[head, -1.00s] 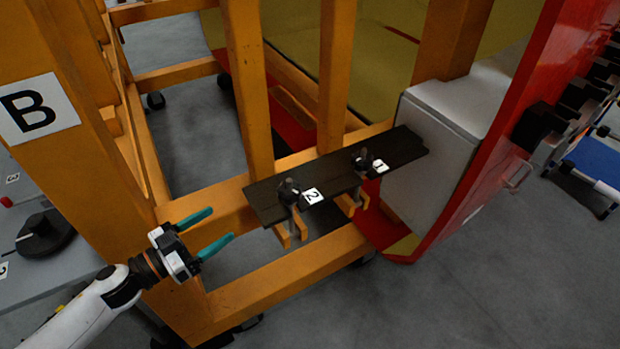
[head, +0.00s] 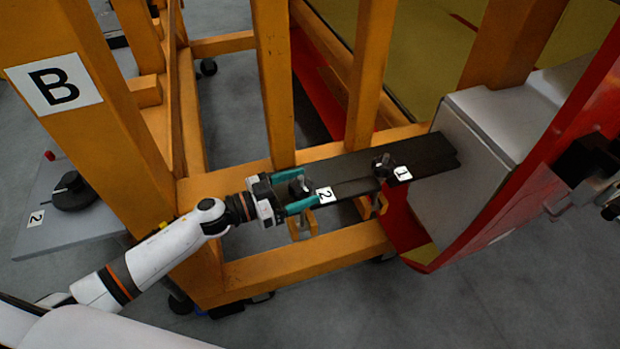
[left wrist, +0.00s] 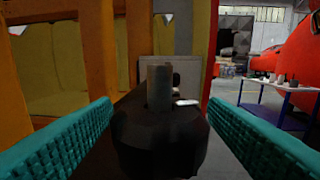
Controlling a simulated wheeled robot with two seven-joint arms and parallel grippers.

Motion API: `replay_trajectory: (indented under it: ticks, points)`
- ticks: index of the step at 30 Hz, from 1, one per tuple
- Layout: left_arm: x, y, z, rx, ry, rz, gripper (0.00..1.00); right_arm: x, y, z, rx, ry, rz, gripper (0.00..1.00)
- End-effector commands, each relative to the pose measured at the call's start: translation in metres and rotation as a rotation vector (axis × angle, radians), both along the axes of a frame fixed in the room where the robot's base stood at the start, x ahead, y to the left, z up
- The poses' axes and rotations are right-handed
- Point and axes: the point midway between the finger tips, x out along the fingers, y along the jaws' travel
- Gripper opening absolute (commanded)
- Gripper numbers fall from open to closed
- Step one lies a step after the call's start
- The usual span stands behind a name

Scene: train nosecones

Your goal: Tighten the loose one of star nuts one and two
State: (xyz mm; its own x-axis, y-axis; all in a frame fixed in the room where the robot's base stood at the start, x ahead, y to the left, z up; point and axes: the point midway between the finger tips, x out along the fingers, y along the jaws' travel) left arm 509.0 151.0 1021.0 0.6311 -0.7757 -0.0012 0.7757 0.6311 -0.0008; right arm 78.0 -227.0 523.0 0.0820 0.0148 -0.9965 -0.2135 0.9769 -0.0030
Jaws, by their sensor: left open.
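Star nut two (head: 298,187) is a dark knob by the label 2 on a black plate (head: 345,170) of the orange frame. Star nut one (head: 383,165) stands farther right on the same plate, by the label 1. My left gripper (head: 308,190) is open with its teal fingers on either side of star nut two. In the left wrist view star nut two (left wrist: 160,135), with a grey stud (left wrist: 159,88) rising from it, sits between the spread fingers, with gaps at both sides. I cannot tell which nut is loose.
An orange post with a B sign (head: 54,84) stands at the left. A grey table (head: 60,220) with a black round knob is beyond it. The grey block (head: 480,150) and red nosecone (head: 520,190) close off the right. Orange uprights stand behind the plate.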

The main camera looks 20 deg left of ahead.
Motion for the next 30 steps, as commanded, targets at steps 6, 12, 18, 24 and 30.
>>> replay_trajectory:
  ticks: [6,12,18,24,30]
  points:
    - [0.014,-0.017,0.000,-0.001,0.001,0.002,0.68,0.006,-0.010,0.007,-0.012,-0.008,0.001,0.36]
    - [0.016,-0.020,-0.001,0.002,0.001,0.001,0.68,0.007,-0.011,0.006,-0.014,-0.008,0.000,0.36]
    - [0.016,-0.019,-0.001,0.001,0.001,0.001,0.58,0.007,-0.011,0.006,-0.013,-0.009,0.000,0.36]
    - [0.016,-0.019,-0.001,0.001,0.001,0.001,0.25,0.007,-0.011,0.007,-0.013,-0.009,-0.001,0.36]
    - [0.016,-0.019,-0.001,0.001,0.001,-0.009,0.23,0.007,-0.010,0.006,-0.012,-0.009,-0.001,0.36]
